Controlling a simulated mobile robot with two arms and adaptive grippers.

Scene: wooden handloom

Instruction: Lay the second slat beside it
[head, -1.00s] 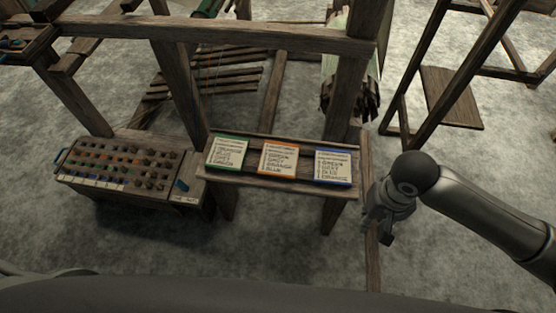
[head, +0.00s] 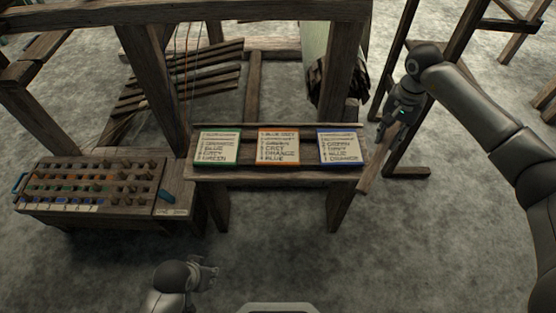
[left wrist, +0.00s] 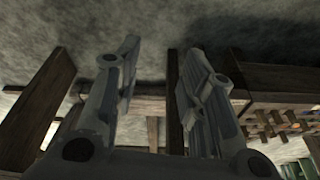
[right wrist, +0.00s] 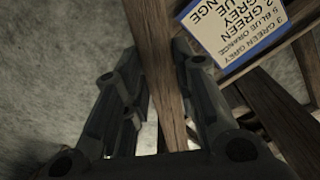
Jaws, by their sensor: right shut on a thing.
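My right gripper (head: 389,124) is at the right of the loom, beyond the right end of the card shelf. It is shut on a long brown wooden slat (head: 372,172), which slants down from the fingers beside the shelf. In the right wrist view the slat (right wrist: 152,45) runs between the two fingers. My left gripper (head: 210,272) is low in front of the loom, over bare floor. In the left wrist view its fingers (left wrist: 155,60) are apart with nothing gripped between them. I cannot tell which other piece is the first slat.
The shelf (head: 275,174) bears green-, orange- and blue-edged cards. A peg box (head: 95,208) stands at the left. Several dark bars (head: 190,78) lie inside the loom frame. A wooden stand (head: 480,75) is at the upper right. The floor in front is clear.

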